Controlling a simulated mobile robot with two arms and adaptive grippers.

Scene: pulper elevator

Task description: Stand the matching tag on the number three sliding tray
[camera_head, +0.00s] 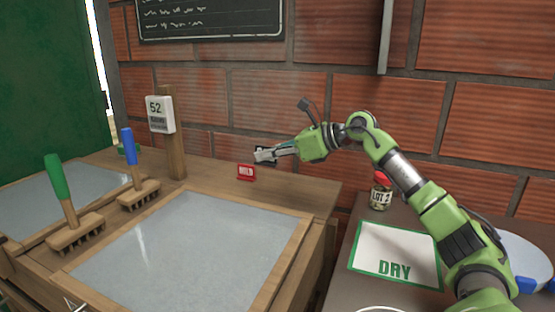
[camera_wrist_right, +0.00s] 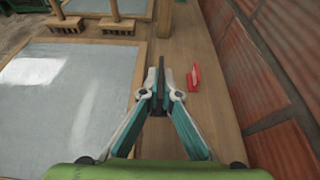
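My right gripper (camera_head: 266,155) is above the wooden ledge behind the nearer tray. It is shut on a thin dark tag (camera_head: 262,148), seen edge-on between the fingertips (camera_wrist_right: 161,82) in the right wrist view; its face is mostly hidden. A red tag (camera_head: 246,173) with white lettering stands on the ledge just below and left of the gripper; it also shows in the wrist view (camera_wrist_right: 194,77). Two wood-framed trays with grey surfaces show, the nearer (camera_head: 190,250) and the left one (camera_head: 30,200). No number three is readable. Light fingertip-like shapes (camera_head: 75,304) at lower left may be my left gripper.
A wooden post (camera_head: 175,150) bears a card (camera_head: 159,114) reading 52. Green-handled (camera_head: 62,205) and blue-handled (camera_head: 137,175) rakes stand on the left frames. A DRY sign (camera_head: 394,252) and red-lidded jar (camera_head: 381,191) are on the right table. A brick wall (camera_head: 350,110) closes the back.

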